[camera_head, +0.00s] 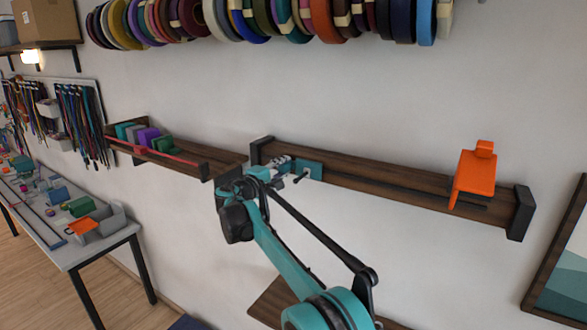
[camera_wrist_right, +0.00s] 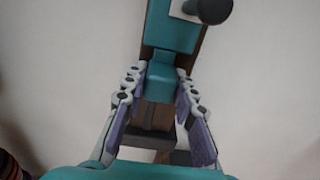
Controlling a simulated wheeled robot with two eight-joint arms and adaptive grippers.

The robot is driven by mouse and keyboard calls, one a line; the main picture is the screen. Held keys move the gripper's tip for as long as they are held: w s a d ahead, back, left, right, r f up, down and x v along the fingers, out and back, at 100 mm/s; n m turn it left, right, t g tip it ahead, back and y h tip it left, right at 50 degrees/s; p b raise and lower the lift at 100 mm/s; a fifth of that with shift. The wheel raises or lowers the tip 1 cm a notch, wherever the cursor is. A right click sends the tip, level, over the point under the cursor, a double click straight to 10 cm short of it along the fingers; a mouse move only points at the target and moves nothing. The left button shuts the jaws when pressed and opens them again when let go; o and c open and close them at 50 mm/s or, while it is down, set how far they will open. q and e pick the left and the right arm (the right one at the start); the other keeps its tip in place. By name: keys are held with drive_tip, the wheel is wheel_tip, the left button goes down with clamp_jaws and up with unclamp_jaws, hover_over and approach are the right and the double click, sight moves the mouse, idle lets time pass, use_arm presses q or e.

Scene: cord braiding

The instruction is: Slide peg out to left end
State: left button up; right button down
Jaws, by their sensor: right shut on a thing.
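A long dark wooden rail (camera_head: 400,185) with a black slot strip is fixed to the wall. The teal peg piece (camera_head: 315,170) sits near its left end, close to the dark left end block (camera_head: 262,150). My right gripper (camera_head: 285,168) is at the peg's left part. In the wrist view the fingers (camera_wrist_right: 158,78) are shut on a teal tab (camera_wrist_right: 160,76) of the peg; a dark round knob (camera_wrist_right: 212,10) stands on a pale patch above. The fingers partly hide the tab. An orange piece (camera_head: 478,172) sits toward the rail's right end. My left gripper is not in view.
Left of the rail is a wooden shelf (camera_head: 190,166) with coloured blocks and a red bar. Ribbon spools (camera_head: 320,20) hang above. A workbench (camera_head: 105,237) with bins stands far left. A framed picture (camera_head: 565,270) hangs at lower right. The wall between the peg and orange piece is clear.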

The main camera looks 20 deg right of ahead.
drive_tip(key=shift+w+a, duration=0.4)
drive_tip(key=c, duration=1.2)
unclamp_jaws()
drive_tip(key=v, duration=1.2)
drive_tip(key=shift+f, duration=0.1)
